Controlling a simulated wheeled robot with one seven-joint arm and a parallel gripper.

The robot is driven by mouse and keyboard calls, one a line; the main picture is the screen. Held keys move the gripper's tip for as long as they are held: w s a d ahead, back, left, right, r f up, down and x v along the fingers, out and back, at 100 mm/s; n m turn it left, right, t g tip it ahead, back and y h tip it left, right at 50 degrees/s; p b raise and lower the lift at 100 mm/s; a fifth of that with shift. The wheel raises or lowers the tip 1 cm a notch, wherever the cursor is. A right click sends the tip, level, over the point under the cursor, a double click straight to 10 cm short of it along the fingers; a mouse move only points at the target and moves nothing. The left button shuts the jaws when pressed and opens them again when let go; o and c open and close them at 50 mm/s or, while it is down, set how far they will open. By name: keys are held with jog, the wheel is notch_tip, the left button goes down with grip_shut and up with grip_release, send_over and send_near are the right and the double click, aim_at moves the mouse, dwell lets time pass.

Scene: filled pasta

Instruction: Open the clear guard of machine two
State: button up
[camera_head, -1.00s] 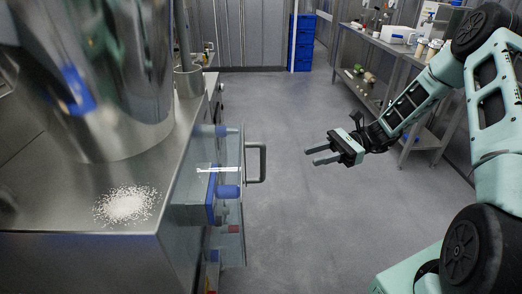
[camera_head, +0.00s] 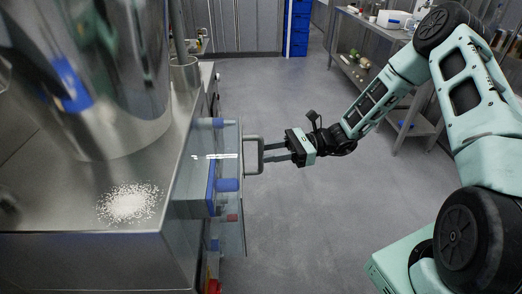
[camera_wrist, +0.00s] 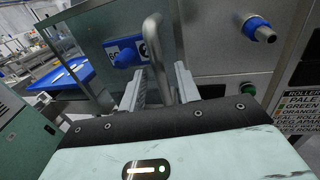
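The clear guard (camera_head: 231,205) is a see-through panel on the side of the steel machine, with a grey bar handle (camera_head: 253,142) standing out from it. My gripper (camera_head: 267,153) is at this handle, with its fingers pointing left towards the panel. In the wrist view the handle (camera_wrist: 157,45) rises between the two spread fingers of my gripper (camera_wrist: 160,85). The fingers look open, and I cannot see firm contact with the bar. The guard looks closed.
The steel machine top (camera_head: 60,200) bears a pile of white grains (camera_head: 130,203). Blue knobs (camera_head: 228,185) sit at the panel. Blue crates (camera_head: 297,28) stand at the back, and a steel shelf table (camera_head: 365,70) is at the back right. The floor between is clear.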

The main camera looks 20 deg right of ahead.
jog(key=shift+w+a, duration=0.2)
jog(key=shift+a, duration=1.25)
jog(key=shift+c, duration=0.3)
grip_shut()
jog(key=shift+s+d, duration=0.1)
jog(key=shift+d, duration=0.05)
